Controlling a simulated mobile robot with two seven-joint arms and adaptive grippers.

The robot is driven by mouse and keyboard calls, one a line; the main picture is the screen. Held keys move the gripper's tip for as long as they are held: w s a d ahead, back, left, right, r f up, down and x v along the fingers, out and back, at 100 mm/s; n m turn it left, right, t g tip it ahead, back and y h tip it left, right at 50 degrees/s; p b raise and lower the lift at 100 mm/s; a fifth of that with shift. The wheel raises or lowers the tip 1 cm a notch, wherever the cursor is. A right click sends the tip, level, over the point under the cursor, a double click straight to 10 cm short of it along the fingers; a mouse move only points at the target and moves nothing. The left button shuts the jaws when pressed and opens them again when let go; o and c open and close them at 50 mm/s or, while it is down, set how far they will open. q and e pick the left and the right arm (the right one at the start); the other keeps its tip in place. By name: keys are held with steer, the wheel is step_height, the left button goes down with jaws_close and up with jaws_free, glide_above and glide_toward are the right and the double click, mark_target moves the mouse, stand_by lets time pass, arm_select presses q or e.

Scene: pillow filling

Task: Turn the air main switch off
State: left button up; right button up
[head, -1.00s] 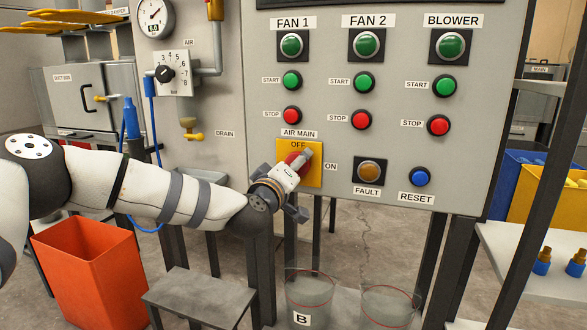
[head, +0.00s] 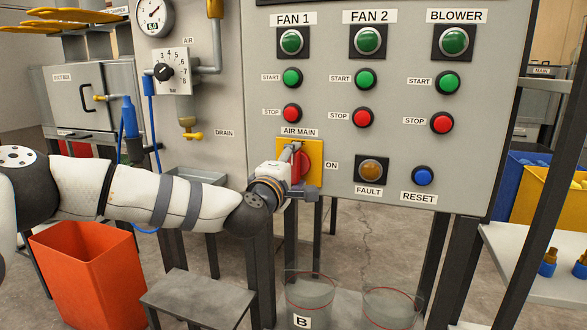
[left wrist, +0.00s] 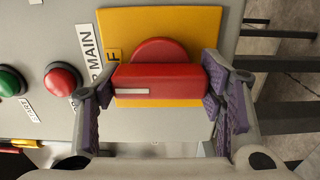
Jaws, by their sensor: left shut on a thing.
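The air main switch is a yellow plate (head: 317,150) with a red rotary handle (head: 305,165), low on the grey panel. In the left wrist view the red handle (left wrist: 165,80) lies lengthwise between my fingers. Its white mark is at the left end, toward the partly hidden OFF label. In the head view the handle stands about upright, away from the ON label (head: 331,165). My left gripper (head: 298,170) is shut on the handle, one finger at each end; these fingers also show in the left wrist view (left wrist: 160,90). My right gripper is out of view.
Red STOP buttons (head: 292,113) and green START buttons sit above the switch; the fault lamp (head: 371,170) and blue reset button (head: 423,176) are to its right. A grey stool (head: 198,300), orange bin (head: 80,270) and clear containers (head: 310,290) stand below.

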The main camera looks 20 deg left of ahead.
arm_select(q)
steer(key=shift+d, duration=0.1)
stand_by(0.4)
steer(key=o, duration=1.2)
steer(key=shift+c, duration=0.2)
steer(key=shift+s, duration=0.1)
steer(key=s, duration=1.2)
steer(key=shift+a, duration=0.25)
